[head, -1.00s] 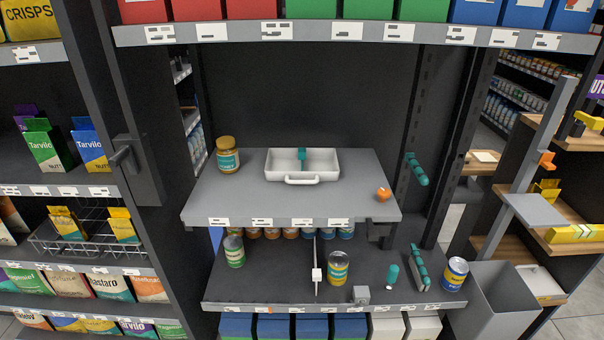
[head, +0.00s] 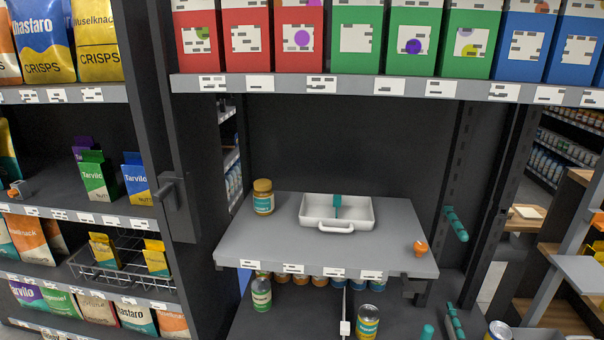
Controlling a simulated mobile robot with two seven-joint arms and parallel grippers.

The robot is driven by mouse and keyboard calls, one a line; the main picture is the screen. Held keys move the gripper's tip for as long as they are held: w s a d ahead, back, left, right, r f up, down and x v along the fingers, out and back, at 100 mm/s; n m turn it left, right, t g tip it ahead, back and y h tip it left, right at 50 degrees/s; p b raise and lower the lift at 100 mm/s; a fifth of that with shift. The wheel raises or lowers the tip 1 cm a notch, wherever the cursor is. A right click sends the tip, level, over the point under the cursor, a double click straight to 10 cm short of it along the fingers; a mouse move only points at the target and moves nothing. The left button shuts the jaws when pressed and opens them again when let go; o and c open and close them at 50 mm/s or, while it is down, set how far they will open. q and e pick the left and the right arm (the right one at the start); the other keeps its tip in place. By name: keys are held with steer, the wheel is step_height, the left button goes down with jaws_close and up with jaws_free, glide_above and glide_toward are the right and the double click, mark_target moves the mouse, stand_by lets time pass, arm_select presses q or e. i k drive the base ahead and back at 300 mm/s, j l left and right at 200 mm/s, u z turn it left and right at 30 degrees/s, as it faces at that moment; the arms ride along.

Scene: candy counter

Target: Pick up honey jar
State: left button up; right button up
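The honey jar (head: 263,197) stands upright at the back left of the grey middle shelf (head: 270,243). It has a golden-brown lid and a teal label band. It stands apart from the white tray to its right. Neither of my grippers shows in the head view.
A white tray (head: 349,226) with a teal-handled tool (head: 337,205) lies right of the jar. A small orange object (head: 420,248) sits at the shelf's right front. Boxes stand on the shelf above. Cans (head: 261,294) stand below. The shelf's left front is clear.

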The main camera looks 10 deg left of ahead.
mark_target(263, 194)
steer(key=i+l, duration=0.1)
steer(key=l, duration=0.7)
steer(key=i+l+u, duration=0.1)
steer(key=l, duration=1.5)
steer(key=i+u, duration=0.05)
steer(key=i, duration=0.05)
